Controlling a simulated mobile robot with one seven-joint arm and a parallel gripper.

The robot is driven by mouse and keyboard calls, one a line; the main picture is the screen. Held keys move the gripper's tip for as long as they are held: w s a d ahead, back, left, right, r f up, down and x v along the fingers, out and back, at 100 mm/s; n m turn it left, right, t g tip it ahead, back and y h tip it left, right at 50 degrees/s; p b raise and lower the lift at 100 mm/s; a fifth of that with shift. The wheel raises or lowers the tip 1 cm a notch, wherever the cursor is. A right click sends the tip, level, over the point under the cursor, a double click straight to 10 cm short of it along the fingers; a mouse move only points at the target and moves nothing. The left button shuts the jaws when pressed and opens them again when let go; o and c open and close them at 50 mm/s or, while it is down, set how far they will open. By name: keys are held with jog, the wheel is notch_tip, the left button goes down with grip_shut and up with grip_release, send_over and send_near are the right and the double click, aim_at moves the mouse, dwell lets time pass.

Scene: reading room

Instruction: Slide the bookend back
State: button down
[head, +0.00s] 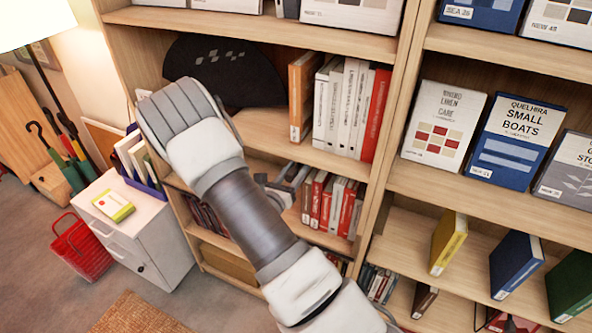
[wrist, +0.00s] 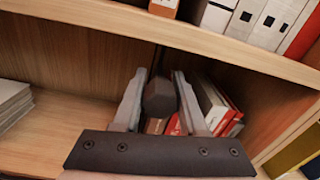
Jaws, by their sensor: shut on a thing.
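The bookend (wrist: 160,98) is a dark grey block between my fingers in the wrist view. My gripper (wrist: 159,92) is shut on it, one pale finger on each side. In the head view my gripper (head: 292,186) reaches into the middle shelf, at the left end of a row of red and white books (head: 330,204). I cannot make out the bookend there. In the wrist view the same row of books (wrist: 212,105) stands just right of and behind the bookend, some leaning. My fingers and the bookend hide part of the row, so I cannot tell whether they touch.
The shelf board above (wrist: 110,18) runs close over my gripper and carries upright books. A pale stack (wrist: 12,102) lies at the left; the shelf between is bare. A dark fan (head: 225,72) stands on the upper shelf. A white cabinet (head: 135,230) stands left of the bookcase.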

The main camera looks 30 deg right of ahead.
dwell(0.4)
jog(key=w+a+b, duration=0.3)
jog(key=w+a, duration=0.8)
jog(key=w, duration=0.4)
jog(key=shift+a, duration=0.4)
jog(key=shift+c, duration=2.3)
grip_release()
jog(key=shift+s, duration=0.1)
jog(key=b+v, duration=0.1)
jog(key=v, duration=1.6)
jog(key=shift+s, duration=0.15)
jog(key=shift+r, duration=0.1)
